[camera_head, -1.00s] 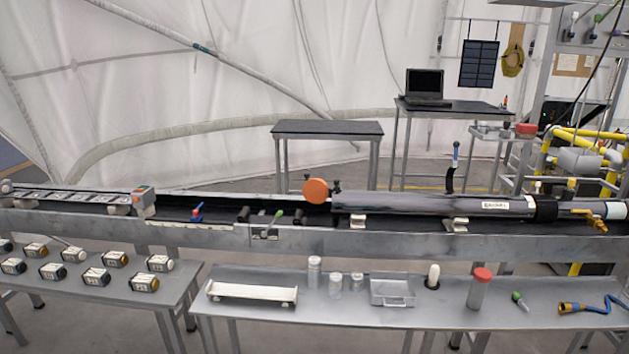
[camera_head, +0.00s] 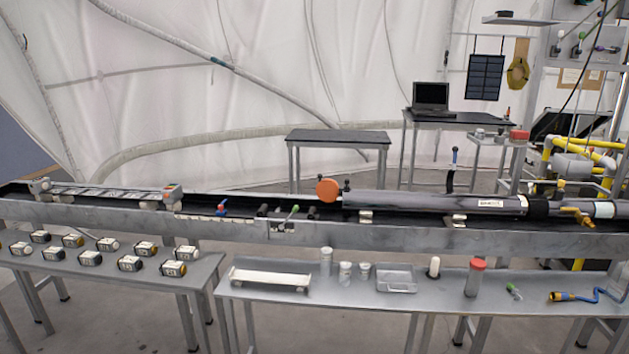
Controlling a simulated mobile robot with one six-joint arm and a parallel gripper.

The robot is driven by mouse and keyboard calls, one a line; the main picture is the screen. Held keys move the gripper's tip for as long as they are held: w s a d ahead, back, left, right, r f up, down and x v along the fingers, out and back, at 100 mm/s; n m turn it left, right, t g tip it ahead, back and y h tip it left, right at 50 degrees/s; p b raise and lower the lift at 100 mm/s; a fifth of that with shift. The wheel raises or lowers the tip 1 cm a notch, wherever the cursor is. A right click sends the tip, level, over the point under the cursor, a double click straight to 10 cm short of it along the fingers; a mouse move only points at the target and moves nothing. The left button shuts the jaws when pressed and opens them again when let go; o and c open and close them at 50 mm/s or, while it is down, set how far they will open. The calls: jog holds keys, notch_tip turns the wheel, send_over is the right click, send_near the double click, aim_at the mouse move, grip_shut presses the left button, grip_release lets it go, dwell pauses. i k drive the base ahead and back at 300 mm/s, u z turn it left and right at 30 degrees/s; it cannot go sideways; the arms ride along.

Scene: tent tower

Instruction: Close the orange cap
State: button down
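The orange cap (camera_head: 328,190) is a round disc at the left end of a long grey tube (camera_head: 430,203). The tube lies along a metal trough (camera_head: 400,232). The cap's flat face is turned largely toward me; whether it is swung clear of the tube's end or seated on it I cannot tell for sure. Small dark knobs stand beside the cap at the tube's end. My gripper is not in view.
A bench (camera_head: 340,300) in front holds jars, a clear tray (camera_head: 397,280) and a red-capped container (camera_head: 475,278). A left table (camera_head: 110,268) holds several small labelled blocks. A green-handled valve (camera_head: 293,212) sits left of the cap. Floor shows between the tables.

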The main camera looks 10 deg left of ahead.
aim_at(328, 190)
jog(key=k, duration=0.15)
jog(key=u, duration=0.3)
jog(key=i, duration=0.5)
jog(key=u, duration=0.65)
jog(key=i, duration=0.7)
jog(key=u, duration=0.7)
jog(key=i, duration=0.9)
jog(key=u, duration=0.4)
jog(key=i, duration=0.85)
jog(key=u, duration=0.1)
